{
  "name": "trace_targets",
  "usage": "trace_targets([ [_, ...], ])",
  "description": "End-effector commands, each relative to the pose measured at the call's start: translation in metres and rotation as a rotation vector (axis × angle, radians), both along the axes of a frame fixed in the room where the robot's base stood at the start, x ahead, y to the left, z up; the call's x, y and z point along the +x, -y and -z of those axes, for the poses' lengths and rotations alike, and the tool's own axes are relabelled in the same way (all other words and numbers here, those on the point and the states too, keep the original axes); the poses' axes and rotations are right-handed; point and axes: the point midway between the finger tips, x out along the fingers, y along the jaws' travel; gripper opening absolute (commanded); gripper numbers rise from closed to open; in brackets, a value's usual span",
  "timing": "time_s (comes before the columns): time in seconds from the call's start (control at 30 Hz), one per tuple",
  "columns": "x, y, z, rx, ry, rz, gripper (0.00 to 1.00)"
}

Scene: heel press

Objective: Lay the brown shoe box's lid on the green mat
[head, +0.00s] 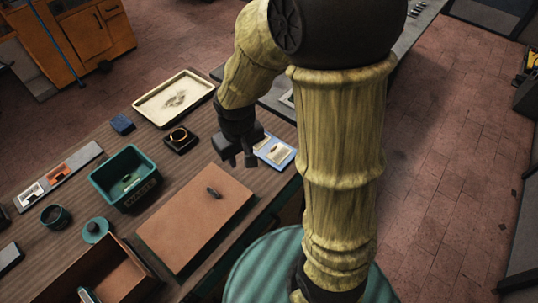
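The brown lid (180,232), a flat board with a small dark handle (214,193) on top, lies on the wooden table near its front edge. The open brown shoe box (133,288) stands left of it at the bottom of the picture, partly cut off, with a teal and pale object (87,295) inside. I cannot make out a green mat; any part under the lid is hidden. My gripper (241,161) points down, empty, its two dark fingers apart. It is beyond the lid's far right corner, apart from the handle.
A teal bin (126,181), a teal lidded piece (96,230) and a small round pot (55,216) stand left of the lid. Behind are a cream tray (174,98), a dark block with a gold ring (180,139) and a blue block (122,123). A blue-edged card (275,151) lies beside my gripper.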

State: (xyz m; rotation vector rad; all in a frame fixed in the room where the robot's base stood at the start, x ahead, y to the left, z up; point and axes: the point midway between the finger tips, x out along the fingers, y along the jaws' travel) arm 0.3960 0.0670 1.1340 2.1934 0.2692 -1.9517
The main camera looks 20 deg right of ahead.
Motion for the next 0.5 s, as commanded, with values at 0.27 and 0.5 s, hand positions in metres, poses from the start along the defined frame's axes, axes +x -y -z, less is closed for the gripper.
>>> trace_targets([
  [0.27, -0.046, 0.065, -0.023, 0.037, 0.109, 0.252, 0.32],
  [0.5, -0.048, 0.068, -0.023, 0.039, 0.114, 0.265, 0.32],
])
